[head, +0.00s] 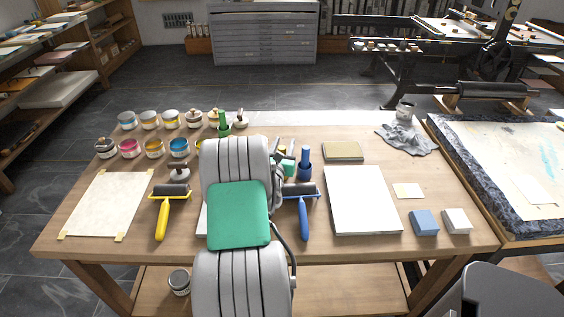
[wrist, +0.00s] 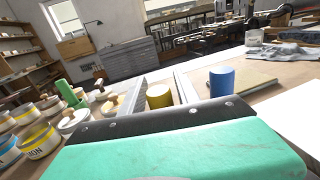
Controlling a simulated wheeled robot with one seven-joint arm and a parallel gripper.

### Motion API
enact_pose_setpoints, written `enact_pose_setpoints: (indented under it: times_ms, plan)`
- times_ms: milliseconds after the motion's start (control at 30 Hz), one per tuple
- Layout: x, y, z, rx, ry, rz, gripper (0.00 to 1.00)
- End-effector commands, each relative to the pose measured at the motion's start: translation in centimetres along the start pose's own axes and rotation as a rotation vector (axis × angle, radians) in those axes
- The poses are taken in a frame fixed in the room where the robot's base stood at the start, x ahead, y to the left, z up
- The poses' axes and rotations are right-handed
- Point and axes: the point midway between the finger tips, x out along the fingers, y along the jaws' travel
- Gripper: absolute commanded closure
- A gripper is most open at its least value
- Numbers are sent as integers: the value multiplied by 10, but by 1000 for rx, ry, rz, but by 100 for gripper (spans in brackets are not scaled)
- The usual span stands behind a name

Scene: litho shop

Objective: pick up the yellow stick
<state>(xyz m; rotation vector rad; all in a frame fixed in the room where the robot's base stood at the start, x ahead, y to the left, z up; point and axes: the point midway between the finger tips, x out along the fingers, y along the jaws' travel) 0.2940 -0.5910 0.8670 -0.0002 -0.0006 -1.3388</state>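The yellow stick (wrist: 159,97) shows in the wrist view as a short upright cylinder top between the two grey fingers of my gripper (wrist: 161,76). A little space shows on both sides of it, so the fingers look open around it and not closed on it. Its lower part is hidden behind the dark bar of my gripper. In the head view my arm hides the yellow stick, and my gripper (head: 284,147) shows only in part beside the arm. A blue stick (head: 305,155) stands to the right, also in the wrist view (wrist: 222,80).
A green stick (head: 222,119) and several ink jars (head: 150,120) stand at the back left. Rollers with a yellow handle (head: 162,219) and a blue handle (head: 304,221) lie nearer. A white slab (head: 363,200) lies right. The table's right front holds small blocks (head: 424,222).

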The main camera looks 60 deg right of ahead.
Motion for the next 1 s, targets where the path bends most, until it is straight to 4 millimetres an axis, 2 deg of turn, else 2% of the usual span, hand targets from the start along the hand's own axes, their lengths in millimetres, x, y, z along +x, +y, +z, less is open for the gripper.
enact_pose_setpoints:
  times_ms: [67, 433, 867, 1000]
  plan:
    - [0, 0, 0, 0, 0, 0, 70]
    - [0, 0, 0, 0, 0, 0, 100]
    - [0, 0, 2, 0, -1, 0, 100]
    - [0, 0, 24, 3, -5, 0, 100]
